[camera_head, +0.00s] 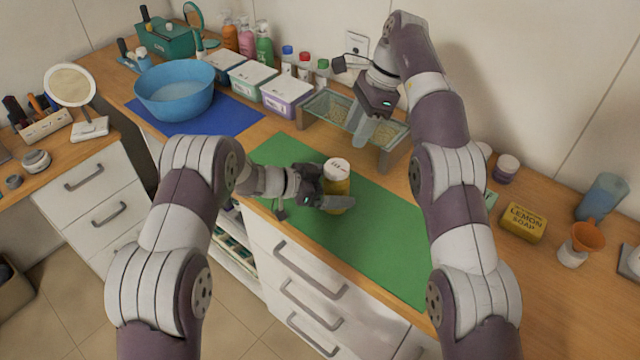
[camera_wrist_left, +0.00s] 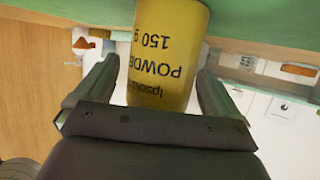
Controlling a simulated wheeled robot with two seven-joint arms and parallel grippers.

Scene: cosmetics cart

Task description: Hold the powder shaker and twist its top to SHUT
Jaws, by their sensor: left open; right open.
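The powder shaker (camera_head: 337,182) is a yellow can with a white top, standing upright on the green mat (camera_head: 390,226). In the left wrist view the yellow can (camera_wrist_left: 166,58) with its "POWDER 150 g" print shows between the fingers. My left gripper (camera_head: 338,203) is low at the shaker's side, open, with its fingers on both sides of the body. In the left wrist view a gap shows beside the left finger. My right gripper (camera_head: 370,136) is open and empty, raised above and to the right of the shaker, in front of the glass shelf. The shaker's top is clear of both grippers.
A glass shelf (camera_head: 333,112) on wooden supports stands behind the mat. Lidded boxes (camera_head: 287,92) and a blue basin (camera_head: 175,88) are at the back left. A yellow lemon soap box (camera_head: 522,222) and an orange funnel (camera_head: 588,236) stand right. The mat's right part is free.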

